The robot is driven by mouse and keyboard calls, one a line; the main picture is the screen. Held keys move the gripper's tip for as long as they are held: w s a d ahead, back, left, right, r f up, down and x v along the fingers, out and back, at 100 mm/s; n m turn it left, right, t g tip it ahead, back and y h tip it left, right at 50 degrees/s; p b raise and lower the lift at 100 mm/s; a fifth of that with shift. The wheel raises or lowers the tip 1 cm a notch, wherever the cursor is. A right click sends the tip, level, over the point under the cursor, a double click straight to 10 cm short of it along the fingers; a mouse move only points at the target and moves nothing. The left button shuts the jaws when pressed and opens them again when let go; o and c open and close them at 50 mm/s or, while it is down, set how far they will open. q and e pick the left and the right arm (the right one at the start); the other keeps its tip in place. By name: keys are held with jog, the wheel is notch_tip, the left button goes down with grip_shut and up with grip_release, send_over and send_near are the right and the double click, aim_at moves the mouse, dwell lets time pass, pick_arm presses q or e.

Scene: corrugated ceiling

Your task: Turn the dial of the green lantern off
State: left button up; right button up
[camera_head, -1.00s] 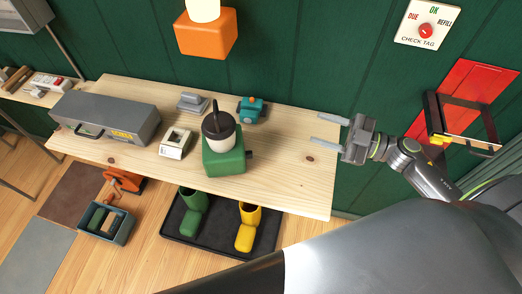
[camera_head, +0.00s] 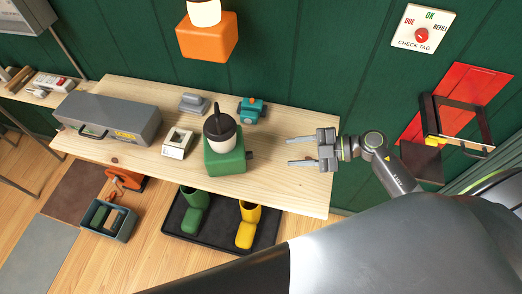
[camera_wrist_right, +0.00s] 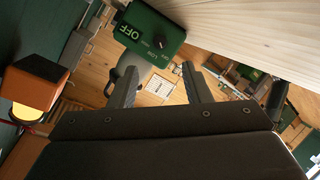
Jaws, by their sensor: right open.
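The green lantern (camera_head: 224,160) stands upright on the wooden bench, with a pale globe and a dark top handle. Its dark dial (camera_head: 250,155) sticks out from its right side. In the right wrist view the lantern's green side (camera_wrist_right: 150,22) shows the dial (camera_wrist_right: 158,40) with OFF and LOW labels near it. My right gripper (camera_head: 290,151) is open and empty, right of the dial and apart from it, its fingers pointing left. In the right wrist view its fingers (camera_wrist_right: 158,78) are spread below the dial. My left gripper is not in view.
The bench (camera_head: 270,185) also holds a grey toolbox (camera_head: 110,115), a white box (camera_head: 177,143) and a teal item (camera_head: 252,110). An orange lantern (camera_head: 207,38) is on the green wall behind. A red panel with a dark frame (camera_head: 450,115) is at right.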

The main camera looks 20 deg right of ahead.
jog(key=p, duration=0.2)
send_near(249, 155)
jog(key=x, duration=0.3)
jog(key=f+x, duration=0.1)
jog(key=x, duration=0.1)
jog(key=shift+w+d, duration=0.1)
jog(key=shift+w, duration=0.3)
jog(key=shift+x, duration=0.8)
jog(key=shift+f, duration=0.1)
